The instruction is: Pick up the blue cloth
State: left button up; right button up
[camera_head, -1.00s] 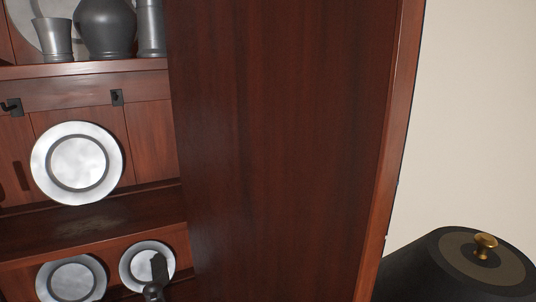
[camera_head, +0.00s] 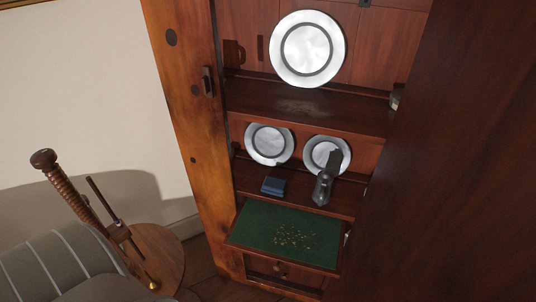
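The blue cloth (camera_head: 273,186) looks like a small folded blue block in the head view. It lies on the lower shelf (camera_head: 340,196) of the wooden cabinet, towards the left end. It is left of a dark pewter pitcher (camera_head: 323,188) with a raised handle or spout and below a round pewter plate (camera_head: 269,144). Neither of my grippers shows in the head view.
A green-lined pull-out surface (camera_head: 270,226) with scattered small bits sticks out below the shelf. A dark cabinet door (camera_head: 460,160) stands open on the right. At the left are a grey striped chair (camera_head: 60,268) and a round wooden stand (camera_head: 158,258).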

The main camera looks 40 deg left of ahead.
aim_at(273, 185)
jog(key=u, duration=1.05)
